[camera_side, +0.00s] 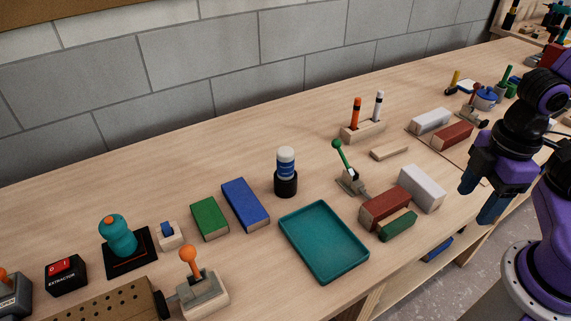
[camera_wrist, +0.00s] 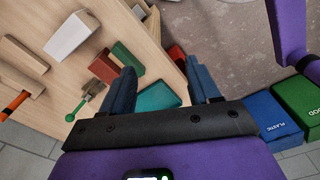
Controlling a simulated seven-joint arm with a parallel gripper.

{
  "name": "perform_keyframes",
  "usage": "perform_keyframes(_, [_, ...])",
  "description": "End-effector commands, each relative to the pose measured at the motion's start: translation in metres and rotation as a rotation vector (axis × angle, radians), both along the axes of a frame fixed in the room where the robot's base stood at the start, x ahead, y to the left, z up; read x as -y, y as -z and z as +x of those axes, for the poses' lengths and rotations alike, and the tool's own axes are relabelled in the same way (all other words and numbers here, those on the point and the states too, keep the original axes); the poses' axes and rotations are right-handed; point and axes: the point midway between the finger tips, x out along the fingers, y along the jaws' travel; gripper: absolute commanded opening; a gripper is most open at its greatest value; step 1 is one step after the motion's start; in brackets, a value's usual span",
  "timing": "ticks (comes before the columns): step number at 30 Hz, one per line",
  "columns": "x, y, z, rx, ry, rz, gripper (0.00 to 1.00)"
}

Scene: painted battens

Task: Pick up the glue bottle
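A bottle (camera_side: 286,162) with a white top and a blue label, which looks like the glue bottle, stands upright in a black round holder (camera_side: 286,184) behind the teal tray. The holder hides its lower part. I cannot make the bottle out in the wrist view. My gripper (camera_side: 475,205) hangs at the right by the table's front edge, well apart from the bottle. In the wrist view my gripper (camera_wrist: 164,80) has its two blue fingers spread, with nothing held between them.
The teal tray (camera_side: 288,236) is empty. Red, green and white blocks (camera_side: 385,207) and a green-handled lever (camera_side: 342,160) stand between my gripper and the bottle. Blue (camera_side: 246,204) and green (camera_side: 209,218) blocks lie left of the bottle. Bare table lies behind it.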

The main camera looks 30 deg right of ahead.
Motion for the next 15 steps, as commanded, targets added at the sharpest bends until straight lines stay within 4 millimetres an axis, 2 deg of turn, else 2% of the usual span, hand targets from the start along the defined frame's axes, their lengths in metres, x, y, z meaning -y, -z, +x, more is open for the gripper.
perform_keyframes(10, [-0.001,-0.001,0.001,0.000,-0.002,0.000,0.74])
perform_keyframes(13, [-0.009,-0.004,0.010,0.000,-0.016,-0.001,0.74])
perform_keyframes(15, [-0.020,-0.010,0.023,0.001,-0.037,-0.003,0.74])
